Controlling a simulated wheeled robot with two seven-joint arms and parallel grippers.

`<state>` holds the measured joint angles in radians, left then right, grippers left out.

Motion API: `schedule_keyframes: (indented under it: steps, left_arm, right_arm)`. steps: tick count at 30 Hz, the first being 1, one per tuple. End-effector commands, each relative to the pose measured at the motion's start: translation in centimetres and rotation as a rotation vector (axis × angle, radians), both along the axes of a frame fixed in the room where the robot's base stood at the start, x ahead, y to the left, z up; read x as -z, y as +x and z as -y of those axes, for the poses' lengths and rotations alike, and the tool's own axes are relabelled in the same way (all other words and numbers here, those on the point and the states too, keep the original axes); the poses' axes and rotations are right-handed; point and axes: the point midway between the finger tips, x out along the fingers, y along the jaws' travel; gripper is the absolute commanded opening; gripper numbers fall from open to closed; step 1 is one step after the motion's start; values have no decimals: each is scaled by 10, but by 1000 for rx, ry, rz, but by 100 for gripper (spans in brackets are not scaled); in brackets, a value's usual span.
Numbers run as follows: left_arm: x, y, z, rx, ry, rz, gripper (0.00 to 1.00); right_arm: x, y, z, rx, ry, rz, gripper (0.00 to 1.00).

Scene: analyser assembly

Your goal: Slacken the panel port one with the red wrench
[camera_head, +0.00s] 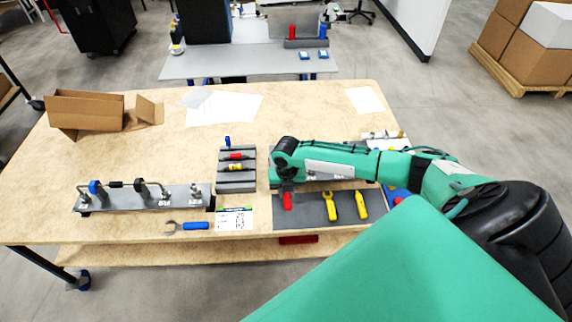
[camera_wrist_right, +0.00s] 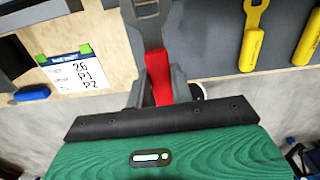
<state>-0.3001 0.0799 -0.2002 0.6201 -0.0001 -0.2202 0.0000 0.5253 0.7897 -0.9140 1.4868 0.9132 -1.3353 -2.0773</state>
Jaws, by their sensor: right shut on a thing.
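The red wrench (camera_head: 287,201) is at the left end of the dark grey tool mat (camera_head: 310,220). My right gripper (camera_head: 287,187) reaches down over it. In the right wrist view, its fingers (camera_wrist_right: 159,88) are shut around the red handle (camera_wrist_right: 158,72), with the grey metal head (camera_wrist_right: 145,20) pointing away. I cannot tell whether the wrench touches the mat. The metal panel (camera_head: 145,203) with several fittings and hoses stands at the table's left; I cannot tell which fitting is port one. My left gripper is not in view.
Two yellow wrenches (camera_head: 330,206) (camera_head: 361,204) lie on the mat right of my gripper. A blue-handled wrench (camera_head: 195,226), a card marked 26, P1, P2 (camera_head: 234,224) and a grey rack (camera_head: 236,187) lie between panel and mat. A cardboard box (camera_head: 86,110) sits back left.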

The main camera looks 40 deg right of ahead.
Motion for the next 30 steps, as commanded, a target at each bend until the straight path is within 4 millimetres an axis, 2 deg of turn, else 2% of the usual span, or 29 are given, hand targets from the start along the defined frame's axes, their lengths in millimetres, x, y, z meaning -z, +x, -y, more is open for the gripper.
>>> schedule_keyframes:
  steps: [11,23,30]
  left_arm:
    - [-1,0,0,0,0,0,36]
    - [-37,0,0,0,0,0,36]
    - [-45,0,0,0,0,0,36]
  right_arm:
    - [-1,-3,-2,0,1,1,0]
    - [-22,-24,-15,-2,0,-1,0]
    - [-28,-27,-17,0,0,1,0]
